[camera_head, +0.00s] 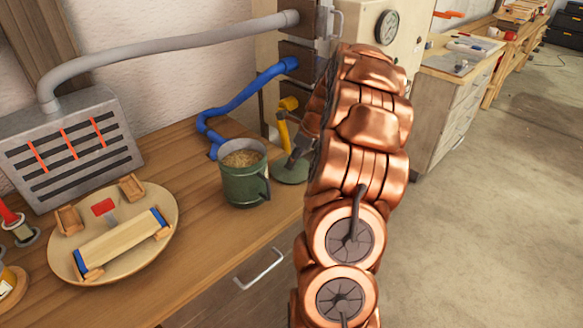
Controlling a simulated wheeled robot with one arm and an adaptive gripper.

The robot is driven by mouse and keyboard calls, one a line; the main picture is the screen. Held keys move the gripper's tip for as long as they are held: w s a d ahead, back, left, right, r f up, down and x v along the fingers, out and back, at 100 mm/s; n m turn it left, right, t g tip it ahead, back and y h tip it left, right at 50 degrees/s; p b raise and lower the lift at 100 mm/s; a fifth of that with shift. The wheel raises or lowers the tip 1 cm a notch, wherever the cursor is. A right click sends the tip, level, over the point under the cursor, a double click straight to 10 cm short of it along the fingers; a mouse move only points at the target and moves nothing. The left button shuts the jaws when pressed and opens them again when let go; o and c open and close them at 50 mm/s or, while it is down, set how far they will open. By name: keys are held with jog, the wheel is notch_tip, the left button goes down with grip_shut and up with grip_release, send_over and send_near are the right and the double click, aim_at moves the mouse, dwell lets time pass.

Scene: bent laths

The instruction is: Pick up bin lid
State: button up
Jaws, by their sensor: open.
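The bin lid appears to be the flat green disc (288,174) lying on the wooden workbench near its front edge. It sits just right of a green bin (236,185) with a handle, which is open on top and filled with pale shavings. My gripper (297,153) is open, with a dark finger over the disc's right part. My copper-coloured arm hides most of the gripper and the disc's right side. I cannot tell whether the finger touches the disc.
A round wooden tray (150,252) with a lath and blocks stands left on the workbench (195,262). A grey slotted box (70,145) is behind it. The right floor is clear.

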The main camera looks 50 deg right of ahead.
jog(key=shift+w+a+f, duration=0.15)
jog(key=shift+w+f, duration=0.05)
jog(key=shift+f, duration=0.35)
grip_shut()
